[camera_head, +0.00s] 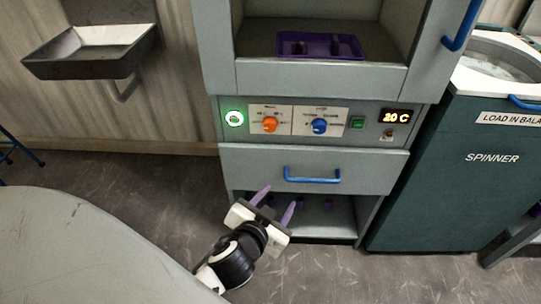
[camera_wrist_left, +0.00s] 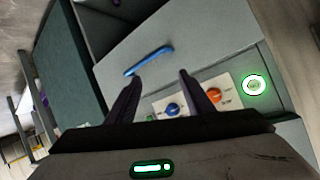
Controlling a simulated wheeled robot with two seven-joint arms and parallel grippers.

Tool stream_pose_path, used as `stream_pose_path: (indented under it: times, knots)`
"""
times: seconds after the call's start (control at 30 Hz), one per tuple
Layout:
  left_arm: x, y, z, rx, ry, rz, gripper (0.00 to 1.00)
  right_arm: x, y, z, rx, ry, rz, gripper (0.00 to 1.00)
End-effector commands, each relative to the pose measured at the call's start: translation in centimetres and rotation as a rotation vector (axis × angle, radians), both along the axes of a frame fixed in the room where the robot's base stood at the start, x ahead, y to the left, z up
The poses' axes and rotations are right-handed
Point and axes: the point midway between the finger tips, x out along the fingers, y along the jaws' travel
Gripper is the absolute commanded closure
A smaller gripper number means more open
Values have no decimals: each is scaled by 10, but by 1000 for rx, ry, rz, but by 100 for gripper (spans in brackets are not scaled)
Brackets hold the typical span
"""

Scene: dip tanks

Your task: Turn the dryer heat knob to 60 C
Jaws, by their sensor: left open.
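The dryer is a grey cabinet with a control panel (camera_head: 210,112) across its front. An orange knob (camera_head: 270,125) and a blue knob (camera_head: 320,126) sit on white dial plates. The lettering is too small to tell which is the heat knob. My left gripper (camera_head: 275,204) is open and empty, low in front of the dryer and below the panel. The left wrist view shows the orange knob (camera_wrist_left: 214,96) and blue knob (camera_wrist_left: 172,109) beyond the fingers, apart from them. My right gripper is out of view.
A blue drawer handle (camera_head: 312,176) juts out below the panel. A purple tray (camera_head: 320,46) lies in the upper opening. A green button (camera_head: 357,123) and a small switch (camera_head: 388,136) sit beside the display.

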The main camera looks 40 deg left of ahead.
Motion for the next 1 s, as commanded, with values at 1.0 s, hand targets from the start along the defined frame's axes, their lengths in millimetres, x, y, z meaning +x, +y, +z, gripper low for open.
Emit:
stream_pose_path:
  times: [1.0]
  knots:
    - [115, 103, 77, 115, -446, 301, 52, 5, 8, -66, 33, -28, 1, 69]
